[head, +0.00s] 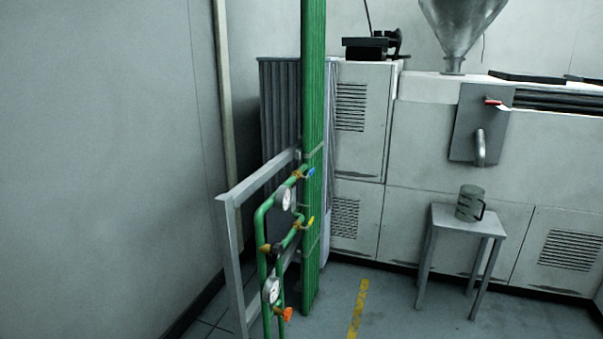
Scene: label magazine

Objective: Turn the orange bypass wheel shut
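The orange bypass wheel (287,314) is small in the head view, low on the green pipework (262,240) near the bottom edge. It sits just right of the lower round gauge (271,290). Whether the wheel is turned open or shut cannot be told at this size. My gripper is not in view.
The pipework also carries a blue handle (310,172), a yellow handle (311,222) and an upper gauge (285,199). A grey metal frame (233,262) stands around its left side. A stool (468,221) with a mug (469,203) stands right. Floor between is clear.

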